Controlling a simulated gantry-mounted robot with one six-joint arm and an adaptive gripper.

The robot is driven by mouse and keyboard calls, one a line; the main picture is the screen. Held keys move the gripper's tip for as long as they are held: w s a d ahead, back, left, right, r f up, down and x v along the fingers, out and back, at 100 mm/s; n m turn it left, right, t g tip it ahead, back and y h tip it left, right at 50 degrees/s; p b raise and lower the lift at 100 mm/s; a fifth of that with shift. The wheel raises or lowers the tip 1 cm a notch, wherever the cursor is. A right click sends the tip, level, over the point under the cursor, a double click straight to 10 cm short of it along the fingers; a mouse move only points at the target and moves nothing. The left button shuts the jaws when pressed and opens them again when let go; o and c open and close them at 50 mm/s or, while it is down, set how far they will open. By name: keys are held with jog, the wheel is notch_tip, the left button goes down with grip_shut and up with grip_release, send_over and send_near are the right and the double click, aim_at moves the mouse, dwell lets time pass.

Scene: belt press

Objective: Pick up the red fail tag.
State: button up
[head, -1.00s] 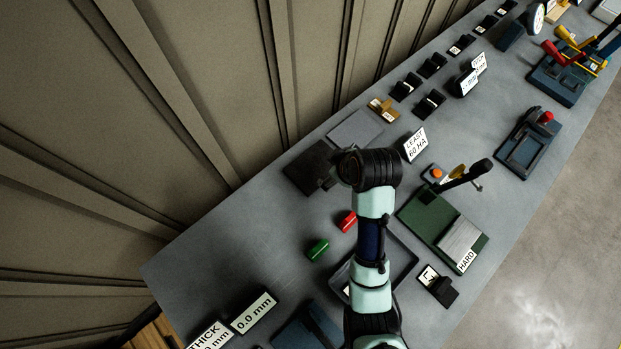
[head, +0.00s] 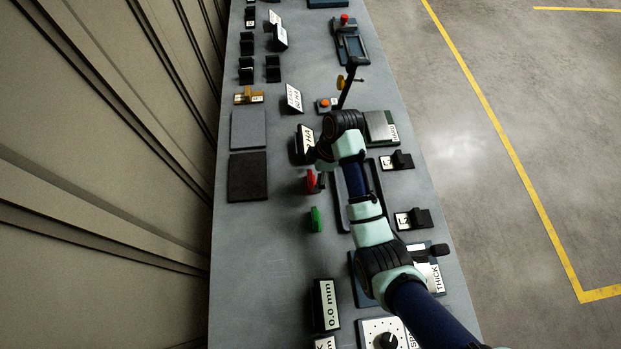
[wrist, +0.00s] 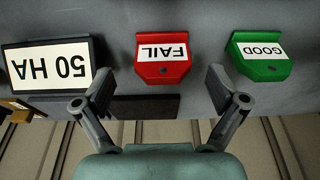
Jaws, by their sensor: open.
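The red fail tag (wrist: 163,72) lies on the grey bench, its white FAIL label upside down in the wrist view. It also shows in the head view (head: 311,181), just left of my arm. My gripper (wrist: 164,92) is open and empty in the wrist view. Its two fingers stand apart on either side of the red tag's near end, and no contact shows. In the head view my gripper (head: 321,177) is partly hidden by my wrist and close beside the red tag.
The green GOOD tag (wrist: 262,58) lies right of the red tag in the wrist view. A 50 HA display (wrist: 56,70) stands left, close to the left finger. Flat grey and dark pads (head: 248,176) lie toward the wall. Bare bench lies left of the green tag in the head view.

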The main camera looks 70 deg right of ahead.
aim_at(310, 180)
jog(key=x, duration=0.4)
jog(key=shift+a+r+b, duration=0.1)
jog(key=shift+a+b, duration=0.1)
jog(key=shift+b, duration=0.1)
jog(key=c, duration=1.2)
jog(key=shift+r, duration=0.15)
notch_tip(310, 180, up, 20)
jog(key=p, duration=1.2)
